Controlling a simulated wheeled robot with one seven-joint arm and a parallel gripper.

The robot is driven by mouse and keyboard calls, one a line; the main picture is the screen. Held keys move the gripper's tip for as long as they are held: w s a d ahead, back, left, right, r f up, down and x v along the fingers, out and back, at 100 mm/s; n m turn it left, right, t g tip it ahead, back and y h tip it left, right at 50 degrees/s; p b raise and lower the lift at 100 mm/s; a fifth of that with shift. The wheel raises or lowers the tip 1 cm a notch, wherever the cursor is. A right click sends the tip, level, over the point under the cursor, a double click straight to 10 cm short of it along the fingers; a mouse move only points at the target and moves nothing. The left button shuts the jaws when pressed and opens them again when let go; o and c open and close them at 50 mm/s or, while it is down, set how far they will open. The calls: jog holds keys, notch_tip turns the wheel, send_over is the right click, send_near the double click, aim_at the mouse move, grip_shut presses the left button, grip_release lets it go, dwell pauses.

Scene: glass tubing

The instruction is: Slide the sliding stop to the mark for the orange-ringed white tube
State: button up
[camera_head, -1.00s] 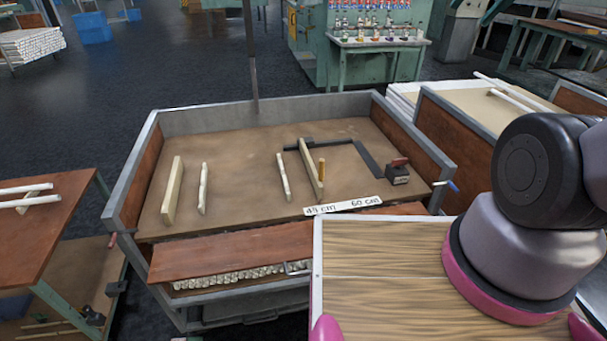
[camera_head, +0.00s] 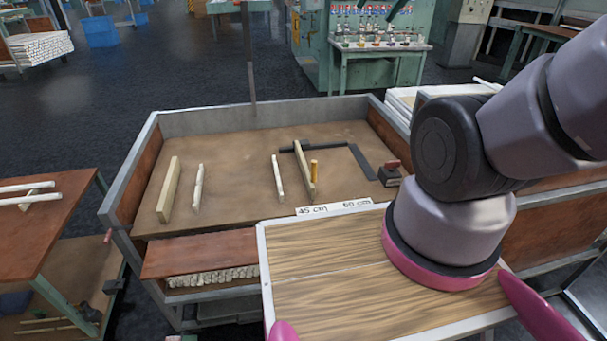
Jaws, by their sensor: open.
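My gripper is outside the picture; only upper links of my arm show at the right. A white label strip (camera_head: 334,208) at the front edge reads 45 cm and 60 cm. Pale thin rods (camera_head: 198,186) stand in the tray; no orange ring is discernible.
Another wooden bar (camera_head: 168,190) stands at the tray's left. A brown shelf (camera_head: 215,249) with bundled tube ends sits below the tray's front. A table with white tubes (camera_head: 35,198) is at far left.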

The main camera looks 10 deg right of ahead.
jog(key=shift+w+f+n, duration=0.5)
jog(key=shift+w+f, duration=0.15)
jog(key=shift+w, duration=0.65)
jog(key=n+g+h, duration=0.2)
jog(key=n+g, duration=0.5)
jog(key=n, duration=0.7)
send_over(314, 184)
jog(key=w, duration=0.1)
notch_tip(314, 184, down, 39)
jog(key=shift+d+r, duration=0.1)
jog(key=shift+f, duration=0.75)
notch_tip(314, 184, down, 10)
jog(key=shift+r, duration=0.15)
grip_shut()
